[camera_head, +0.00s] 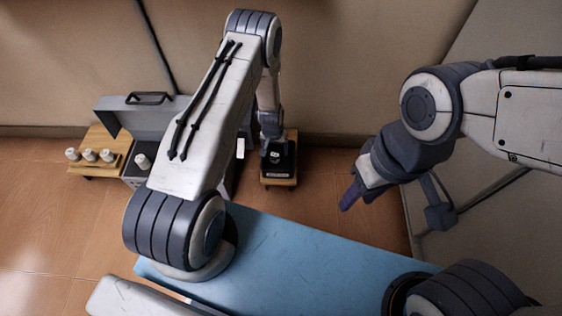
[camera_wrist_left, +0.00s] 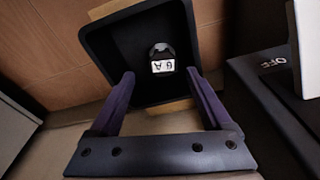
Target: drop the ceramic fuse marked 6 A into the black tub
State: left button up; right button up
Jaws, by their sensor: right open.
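The black tub (camera_head: 290,166) stands on a small wooden base beyond my left arm in the head view. It also shows in the left wrist view (camera_wrist_left: 106,48). The fuse marked 6 A (camera_wrist_left: 163,62) is inside the tub, its white label upside down in the wrist view. It shows as a small pale spot in the head view (camera_head: 274,156). My left gripper (camera_wrist_left: 160,73) is over the tub with its fingers apart on either side of the fuse, not visibly touching it. My right gripper (camera_head: 350,195) is open and empty, off to the right.
A wooden stand (camera_head: 96,140) with several white fuses is at the far left. Beside it is a grey case (camera_head: 137,118) with a raised lid and a fuse (camera_head: 142,161) at its front. A dark panel marked OFF (camera_wrist_left: 252,86) stands close right of the left gripper in the wrist view.

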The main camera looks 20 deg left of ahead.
pick_arm(q)
notch_tip(320, 180, up, 10)
jog(key=s+p, duration=0.1)
jog(key=p, duration=0.4)
jog(key=shift+s+r, duration=0.2)
jog(key=shift+s, duration=0.05)
jog(key=s+d+r+m, duration=0.2)
jog(key=s+d+r, duration=0.2)
jog(key=d+r, duration=0.5)
jog(key=s+d+r+m, duration=0.2)
jog(key=s+d+r, duration=0.3)
jog(key=r, duration=0.8)
jog(key=s+d+r+m+g+h, duration=0.1)
jog(key=s+r+m, duration=0.1)
jog(key=s+r, duration=0.55)
jog(key=s+d+r+m+g, duration=0.15)
jog(key=s+r, duration=0.25)
jog(key=s, duration=0.7)
notch_tip(320, 180, up, 37)
jog(key=p, duration=3.6)
jog(key=shift+a+f+t, duration=0.15)
jog(key=shift+a+t, duration=0.15)
jog(key=shift+t, duration=0.05)
